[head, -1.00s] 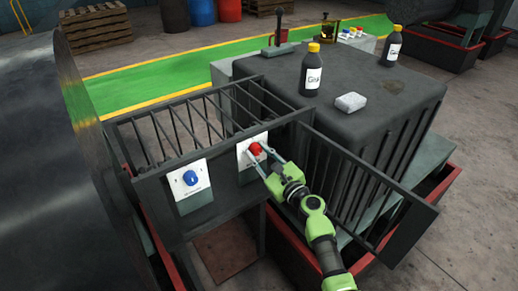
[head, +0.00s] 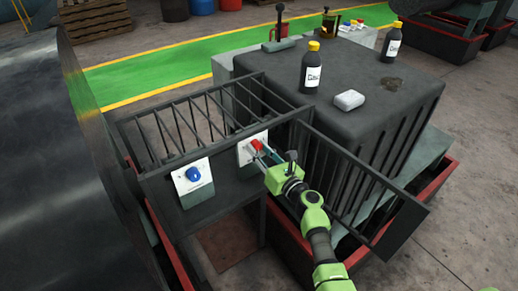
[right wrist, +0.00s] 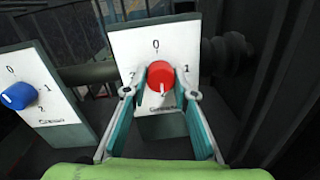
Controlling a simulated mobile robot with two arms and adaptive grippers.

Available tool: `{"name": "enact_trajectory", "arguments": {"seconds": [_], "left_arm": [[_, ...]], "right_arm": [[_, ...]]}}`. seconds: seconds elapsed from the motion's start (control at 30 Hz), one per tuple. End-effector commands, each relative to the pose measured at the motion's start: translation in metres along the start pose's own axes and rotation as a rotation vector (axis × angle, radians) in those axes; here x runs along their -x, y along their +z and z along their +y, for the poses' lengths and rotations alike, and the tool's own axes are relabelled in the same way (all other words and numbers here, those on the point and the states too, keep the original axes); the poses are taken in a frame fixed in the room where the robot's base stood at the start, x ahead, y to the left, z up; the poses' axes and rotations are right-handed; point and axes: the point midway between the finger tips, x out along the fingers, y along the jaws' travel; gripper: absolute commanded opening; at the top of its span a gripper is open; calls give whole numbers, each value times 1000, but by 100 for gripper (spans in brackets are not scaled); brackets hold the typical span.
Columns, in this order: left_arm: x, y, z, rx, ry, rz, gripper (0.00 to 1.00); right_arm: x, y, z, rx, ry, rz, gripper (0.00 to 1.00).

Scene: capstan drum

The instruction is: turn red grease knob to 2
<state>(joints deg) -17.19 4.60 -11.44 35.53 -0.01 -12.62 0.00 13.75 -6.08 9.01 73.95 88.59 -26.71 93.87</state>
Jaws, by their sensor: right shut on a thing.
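The red grease knob (head: 257,146) sits on a white panel (head: 244,155) mounted on the dark frame. In the right wrist view the red knob (right wrist: 160,75) has a white mark pointing down. Its panel (right wrist: 120,50) shows a 0 at the top and a 1 at the right; the lower markings are partly hidden. My right gripper (head: 262,152) is shut on the red knob. In the right wrist view its fingers (right wrist: 160,92) are on the knob's left and right sides. My left gripper is not in view.
A blue knob (head: 193,174) on its own panel is left of the red one; it also shows in the right wrist view (right wrist: 18,96). Dark railings (head: 350,180) stand behind and right. Bottles (head: 312,68) and a pale block (head: 349,100) sit on the dark housing (head: 415,100).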

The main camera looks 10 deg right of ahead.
Motion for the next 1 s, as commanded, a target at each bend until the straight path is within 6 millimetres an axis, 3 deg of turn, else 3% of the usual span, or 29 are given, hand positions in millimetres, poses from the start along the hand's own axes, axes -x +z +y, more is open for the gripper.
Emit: {"name": "enact_trajectory", "arguments": {"seconds": [0.33, 0.37, 0.4, 0.43, 0.8, 1.0], "left_arm": [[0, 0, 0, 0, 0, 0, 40], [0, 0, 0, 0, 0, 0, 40], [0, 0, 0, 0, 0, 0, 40], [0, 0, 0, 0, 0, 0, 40], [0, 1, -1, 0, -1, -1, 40], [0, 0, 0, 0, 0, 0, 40]], "right_arm": [[1, -3, 0, -3, 1, 4, 4], [1, -3, 0, -3, 0, 4, 28], [1, -3, 0, -3, 1, 4, 38], [1, -3, 0, -3, 1, 4, 42], [2, -1, 0, -1, 0, 2, 42], [23, -2, 0, 0, 0, 3, 42]]}}
